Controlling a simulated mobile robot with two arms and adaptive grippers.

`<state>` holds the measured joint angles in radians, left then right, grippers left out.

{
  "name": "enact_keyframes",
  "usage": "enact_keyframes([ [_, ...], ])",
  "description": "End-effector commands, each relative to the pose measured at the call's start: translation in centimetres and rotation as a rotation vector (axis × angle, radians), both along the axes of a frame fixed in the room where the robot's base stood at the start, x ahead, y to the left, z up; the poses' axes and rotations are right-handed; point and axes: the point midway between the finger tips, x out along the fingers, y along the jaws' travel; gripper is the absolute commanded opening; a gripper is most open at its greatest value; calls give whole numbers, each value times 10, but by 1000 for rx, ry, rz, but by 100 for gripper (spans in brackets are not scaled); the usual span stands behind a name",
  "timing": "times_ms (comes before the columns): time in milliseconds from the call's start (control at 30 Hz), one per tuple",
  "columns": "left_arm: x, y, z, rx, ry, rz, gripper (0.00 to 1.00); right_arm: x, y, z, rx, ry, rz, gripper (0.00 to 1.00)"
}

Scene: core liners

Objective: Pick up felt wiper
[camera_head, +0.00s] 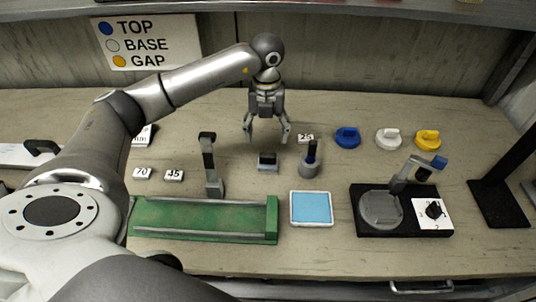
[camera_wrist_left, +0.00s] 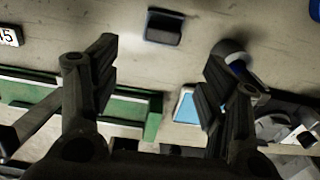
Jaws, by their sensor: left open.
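A small dark block with a paler lower edge, which looks like the felt wiper (camera_head: 268,160), lies on the bench in the middle of the head view. In the left wrist view the wiper (camera_wrist_left: 164,28) shows near the top, apart from the fingers. My left gripper (camera_head: 267,136) hangs pointing down over the bench, just behind and above the wiper in the head view. Its fingers are spread and nothing is between them. In the left wrist view my left gripper (camera_wrist_left: 160,65) also shows open. My right gripper is not in view.
A green tray (camera_head: 200,220), a blue pad (camera_head: 311,208) and a black turntable base (camera_head: 375,235) lie nearer. Blue, white and yellow knobs (camera_head: 388,139) sit right.

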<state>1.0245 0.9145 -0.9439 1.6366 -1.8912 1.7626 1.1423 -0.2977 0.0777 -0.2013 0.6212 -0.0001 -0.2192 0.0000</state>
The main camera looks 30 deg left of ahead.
Motion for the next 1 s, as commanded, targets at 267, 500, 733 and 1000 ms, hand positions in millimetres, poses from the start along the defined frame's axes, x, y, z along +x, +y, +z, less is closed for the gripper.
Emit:
enact_keyframes([
  [267,0,-1,-41,-3,3,-3,70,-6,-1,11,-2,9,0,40],
  [500,1,-1,-60,-3,4,-3,70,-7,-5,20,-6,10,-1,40],
  [733,5,0,-94,-4,3,-4,70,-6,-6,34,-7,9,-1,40],
  [1000,5,0,-105,-5,0,-5,70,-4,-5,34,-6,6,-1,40],
])
